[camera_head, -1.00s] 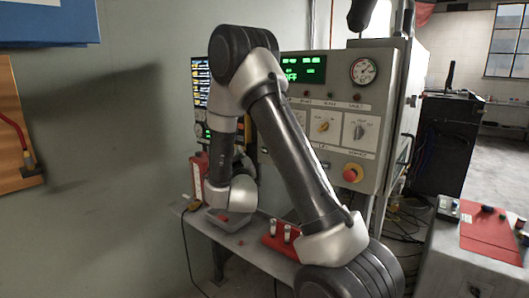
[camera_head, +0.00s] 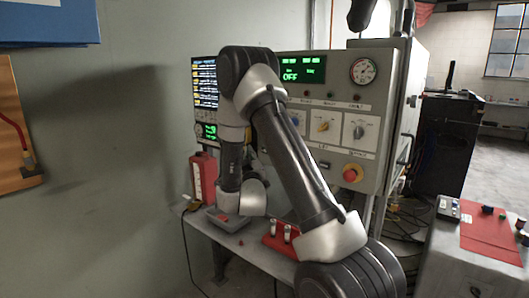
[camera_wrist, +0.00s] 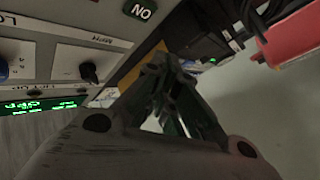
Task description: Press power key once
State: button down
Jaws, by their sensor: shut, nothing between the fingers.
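A dark key with pale letters (camera_wrist: 141,9) shows at the top of the wrist view. Its letters look like "ON" upside down, and I cannot tell for sure that it is the power key. My gripper (camera_wrist: 165,65) is shut and empty in the wrist view, below and right of that key and apart from it in the picture. In the head view my own arm hides the gripper and that key. The grey control panel (camera_head: 386,140) has a green display (camera_head: 302,69) reading "OFF".
A red container (camera_head: 203,178) stands on the narrow shelf (camera_head: 254,256) by a lit screen (camera_head: 205,82). Cables hang below.

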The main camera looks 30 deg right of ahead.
jog(key=shift+w+d, duration=0.25)
jog(key=shift+d, duration=0.4)
jog(key=shift+w+d, duration=0.25)
jog(key=shift+d, duration=0.45)
jog(key=shift+w+d, duration=0.25)
jog(key=shift+d, duration=0.4)
jog(key=shift+w+d, duration=0.1)
jog(key=shift+d, duration=0.3)
jog(key=shift+w+d, duration=0.15)
jog(key=shift+d, duration=0.2)
dwell(0.4)
jog(key=shift+a, duration=0.1)
jog(key=shift+s+a, duration=0.3)
jog(key=shift+a, duration=0.35)
jog(key=shift+a, duration=0.1)
jog(key=shift+s+a, duration=0.3)
jog(key=shift+a, duration=0.45)
jog(key=shift+s+a, duration=0.25)
jog(key=shift+a, duration=0.5)
jog(key=shift+s+a, duration=0.3)
jog(key=shift+a, duration=0.45)
